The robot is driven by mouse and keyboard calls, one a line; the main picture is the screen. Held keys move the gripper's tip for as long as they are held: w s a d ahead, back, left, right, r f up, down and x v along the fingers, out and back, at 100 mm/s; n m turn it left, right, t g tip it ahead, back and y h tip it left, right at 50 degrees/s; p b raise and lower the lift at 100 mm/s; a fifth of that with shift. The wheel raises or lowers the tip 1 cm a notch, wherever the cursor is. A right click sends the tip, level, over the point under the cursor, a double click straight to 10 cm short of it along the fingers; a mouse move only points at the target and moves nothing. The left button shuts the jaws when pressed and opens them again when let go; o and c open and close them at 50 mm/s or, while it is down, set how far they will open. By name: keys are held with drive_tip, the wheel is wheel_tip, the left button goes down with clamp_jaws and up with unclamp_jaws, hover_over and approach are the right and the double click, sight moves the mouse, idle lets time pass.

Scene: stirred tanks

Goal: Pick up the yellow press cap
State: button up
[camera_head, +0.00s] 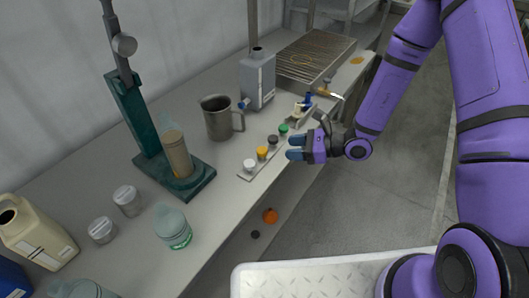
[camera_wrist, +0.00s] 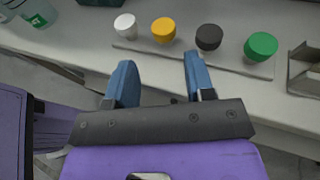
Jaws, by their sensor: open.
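The yellow press cap (camera_head: 262,152) stands in a row of caps on a flat grey strip near the bench's front edge. In the wrist view the yellow cap (camera_wrist: 163,29) is beyond the fingertips, roughly between them and a little left of dark grey. My gripper (camera_head: 294,148) is at the bench's front edge, to the right of the yellow cap and apart from it. In the wrist view my gripper (camera_wrist: 160,75) has its two blue fingers spread with nothing between them.
A white cap (camera_wrist: 125,25) and a dark grey cap (camera_wrist: 208,37) flank the yellow one; a green cap (camera_wrist: 260,46) ends the row. A metal mug (camera_head: 217,118), a grey jug (camera_head: 257,78) and a green stand (camera_head: 130,112) are behind. An orange knob (camera_head: 270,215) is on the bench front.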

sight(264, 150)
drive_tip(key=x, duration=1)
drive_tip(key=shift+w+a+f, duration=0.1)
drive_tip(key=shift+w+f, duration=0.15)
drive_tip(key=shift+f, duration=0.25)
drive_tip(key=c, duration=0.7)
